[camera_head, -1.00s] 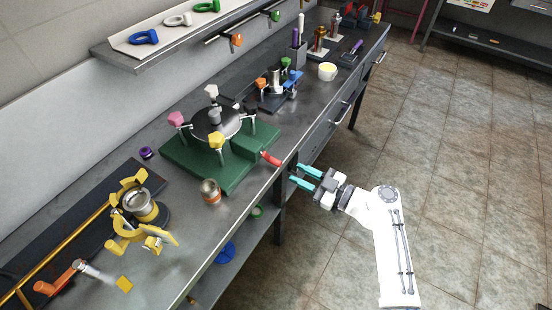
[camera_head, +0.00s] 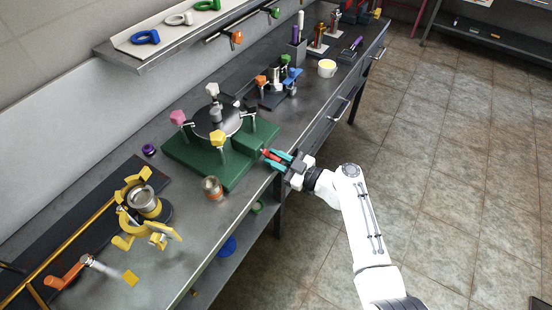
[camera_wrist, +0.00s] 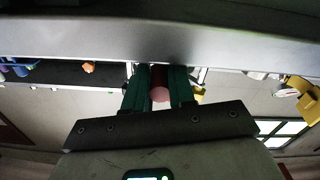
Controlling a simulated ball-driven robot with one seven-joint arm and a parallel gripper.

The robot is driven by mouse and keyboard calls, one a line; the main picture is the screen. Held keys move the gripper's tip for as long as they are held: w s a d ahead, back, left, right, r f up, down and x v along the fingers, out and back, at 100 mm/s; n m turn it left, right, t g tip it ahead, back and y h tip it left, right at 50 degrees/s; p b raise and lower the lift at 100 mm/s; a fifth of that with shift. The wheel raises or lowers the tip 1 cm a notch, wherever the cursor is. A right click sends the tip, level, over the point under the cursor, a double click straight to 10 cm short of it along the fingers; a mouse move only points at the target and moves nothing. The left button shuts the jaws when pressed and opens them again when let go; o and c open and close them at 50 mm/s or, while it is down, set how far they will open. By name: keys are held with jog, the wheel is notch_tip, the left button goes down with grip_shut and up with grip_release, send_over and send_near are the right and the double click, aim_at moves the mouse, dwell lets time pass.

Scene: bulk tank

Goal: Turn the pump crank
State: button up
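A green pump-like unit (camera_head: 205,165) stands on the bench, with a dark round top and several coloured knobs. A red handle (camera_head: 271,154) sticks out from its right side at the bench's front edge. My gripper (camera_head: 278,158) is at this handle, its teal fingers one on each side of it. In the wrist view the handle's round red end (camera_wrist: 158,92) lies between the two fingers. The fingers look spread around it; whether they touch it is hard to tell. An orange crank handle (camera_head: 66,275) is at the lower left, far from my gripper.
A small can (camera_head: 212,188) stands in front of the green unit. A yellow clamp-like device (camera_head: 135,220) is to the left. A white cup (camera_head: 327,68) is further back. The floor (camera_head: 440,190) right of the bench is clear.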

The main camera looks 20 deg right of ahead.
grip_shut()
jog(key=shift+s+a+f+m+b, duration=0.1)
jog(key=shift+f+m+b, duration=0.1)
jog(key=shift+m+b, duration=0.35)
jog(key=shift+s+a+r+m+b, duration=0.1)
jog(key=shift+m+b, duration=0.25)
jog(key=shift+m, duration=0.2)
jog(key=shift+s+a+r+m+b, duration=0.1)
jog(key=shift+m+b, duration=0.2)
jog(key=shift+m, duration=0.2)
jog(key=shift+o, duration=0.8)
grip_release()
jog(key=shift+d, duration=0.1)
jog(key=shift+f, duration=0.1)
jog(key=shift+s+f, duration=0.1)
jog(key=shift+s, duration=0.05)
jog(key=b+v, duration=0.2)
jog(key=v, duration=0.8)
jog(key=shift+s+d+b, duration=0.2)
jog(key=shift+b, duration=0.15)
